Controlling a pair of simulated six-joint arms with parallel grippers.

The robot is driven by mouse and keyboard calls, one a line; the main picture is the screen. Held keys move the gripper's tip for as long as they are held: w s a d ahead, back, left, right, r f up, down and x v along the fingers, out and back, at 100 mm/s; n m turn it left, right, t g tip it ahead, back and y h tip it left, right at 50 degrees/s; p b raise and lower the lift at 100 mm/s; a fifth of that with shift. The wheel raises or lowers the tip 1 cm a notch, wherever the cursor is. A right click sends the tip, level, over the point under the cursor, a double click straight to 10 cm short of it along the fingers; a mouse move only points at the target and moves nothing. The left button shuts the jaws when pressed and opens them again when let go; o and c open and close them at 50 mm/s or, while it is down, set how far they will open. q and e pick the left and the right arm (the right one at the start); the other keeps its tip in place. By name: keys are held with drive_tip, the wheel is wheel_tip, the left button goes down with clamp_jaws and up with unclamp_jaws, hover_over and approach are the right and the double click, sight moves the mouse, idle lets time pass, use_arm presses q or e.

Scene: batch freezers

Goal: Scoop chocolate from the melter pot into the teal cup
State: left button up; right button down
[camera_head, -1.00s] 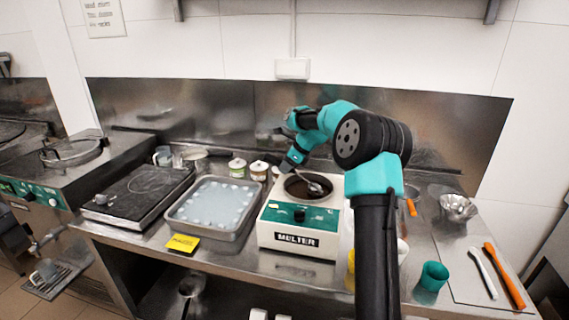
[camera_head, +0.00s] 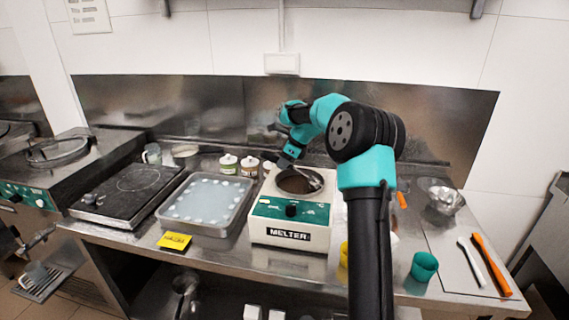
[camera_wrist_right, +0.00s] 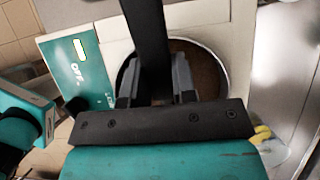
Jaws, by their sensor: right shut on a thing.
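The white melter (camera_head: 290,238) with a teal front panel stands mid-counter. Its round pot (camera_head: 292,186) holds dark brown chocolate, which also shows in the right wrist view (camera_wrist_right: 207,75). My right gripper (camera_head: 287,158) is at the pot's back left edge. In the right wrist view, my right gripper (camera_wrist_right: 155,92) is shut on the dark handle of a scoop (camera_wrist_right: 146,30). The scoop's metal bowl (camera_head: 316,181) shows at the right side of the pot; its contents are unclear. The teal cup (camera_head: 424,266) stands upright on the counter, right of the melter. My left gripper is out of view.
A tray (camera_head: 205,229) with pale round pieces and a black hot plate (camera_head: 125,190) lie left of the melter. Small jars (camera_head: 229,164) stand behind. A metal bowl (camera_head: 443,201), a white spatula (camera_head: 483,265) and an orange tool (camera_head: 491,265) are at the right.

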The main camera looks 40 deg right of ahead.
sight(271, 155)
drive_tip(key=shift+w+a+r, duration=0.1)
drive_tip(key=shift+w+r, duration=0.05)
drive_tip(key=shift+r, duration=0.7)
drive_tip(key=shift+w+a+r, duration=0.1)
drive_tip(key=shift+w+r, duration=0.05)
drive_tip(key=shift+r, duration=0.65)
drive_tip(key=shift+w+a+r, duration=0.1)
drive_tip(key=shift+w+r, duration=0.05)
drive_tip(key=shift+r, duration=0.7)
drive_tip(key=shift+w+a+f+g+h, duration=0.2)
drive_tip(key=shift+w+a+g+h, duration=0.35)
drive_tip(key=shift+g, duration=0.25)
drive_tip(key=shift+w+a+f+g+h, duration=0.1)
drive_tip(key=shift+w+a+g+h, duration=0.25)
drive_tip(key=shift+w+g+h, duration=0.45)
drive_tip(key=shift+s+y, duration=0.1)
drive_tip(key=shift+y, duration=0.15)
drive_tip(key=shift+a, duration=0.1)
